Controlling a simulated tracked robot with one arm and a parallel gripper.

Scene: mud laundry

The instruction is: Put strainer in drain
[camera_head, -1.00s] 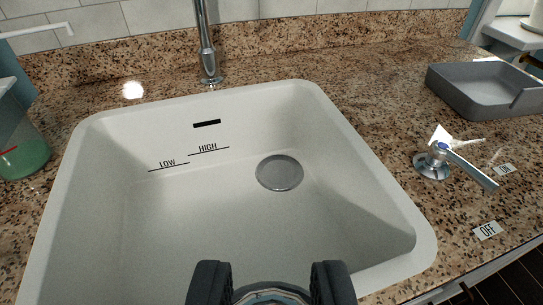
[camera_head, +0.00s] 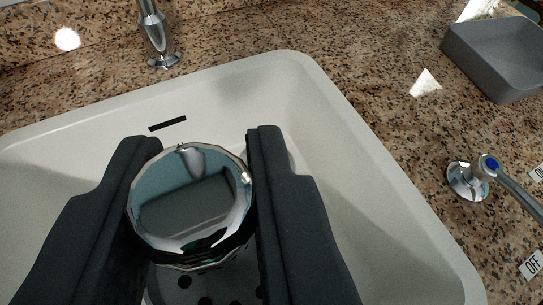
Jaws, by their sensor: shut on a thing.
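My gripper (camera_head: 205,140) is shut on the strainer (camera_head: 188,205), a shiny round metal piece with a mirror-like top. Its lower part, with several dark holes, shows below between the fingers. The gripper holds it over the white sink (camera_head: 335,165). The drain is mostly hidden behind the strainer and the right finger; a small grey edge of it (camera_head: 291,160) shows beside that finger. I cannot tell how high the strainer is above the drain.
The faucet (camera_head: 158,40) stands behind the sink. A lever handle (camera_head: 468,180) and an OFF label (camera_head: 532,266) are on the granite counter at right. A grey tray (camera_head: 497,65) sits at the back right. The sink's overflow slot (camera_head: 167,124) shows on its back wall.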

